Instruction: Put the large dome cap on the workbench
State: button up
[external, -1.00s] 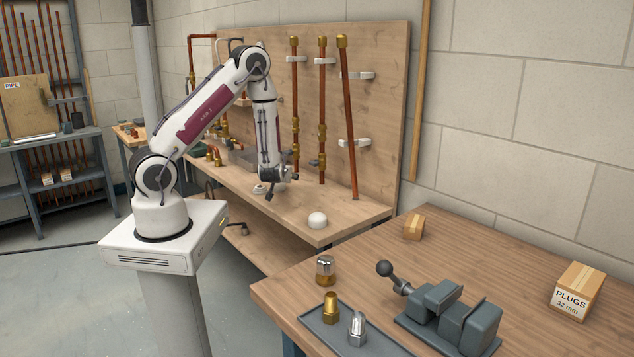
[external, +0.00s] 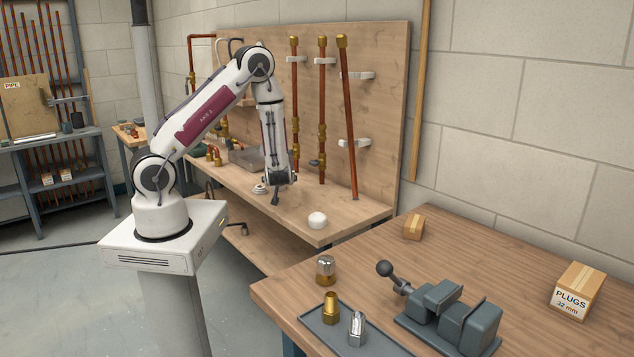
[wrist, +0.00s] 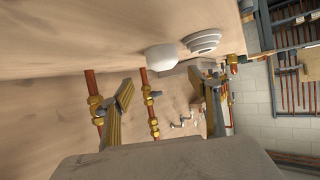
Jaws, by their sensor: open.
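A white dome cap (external: 317,220) sits on the wooden shelf of the pipe panel (external: 345,216), near its front right end. It also shows in the wrist view (wrist: 161,57) at upper centre. The workbench (external: 452,250) stands in the right foreground. My gripper (external: 278,197) is over the shelf, left of the white cap and apart from it. In the wrist view the fingers of my gripper (wrist: 167,105) are spread with nothing between them.
A white ringed disc (external: 260,189) lies on the shelf left of my gripper. Copper pipes (external: 321,110) rise behind.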

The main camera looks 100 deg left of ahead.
jog(key=shift+x, duration=1.05)
jog(key=shift+s+x, duration=0.2)
jog(key=shift+x, duration=0.75)
jog(key=shift+s+x, duration=0.2)
jog(key=shift+x, duration=0.75)
jog(key=shift+s+a+f, duration=0.1)
jog(key=shift+a+f, duration=0.2)
jog(key=shift+a, duration=0.25)
jog(key=c, duration=1)
jog(key=shift+r, duration=0.25)
jog(key=shift+r, duration=4.75)
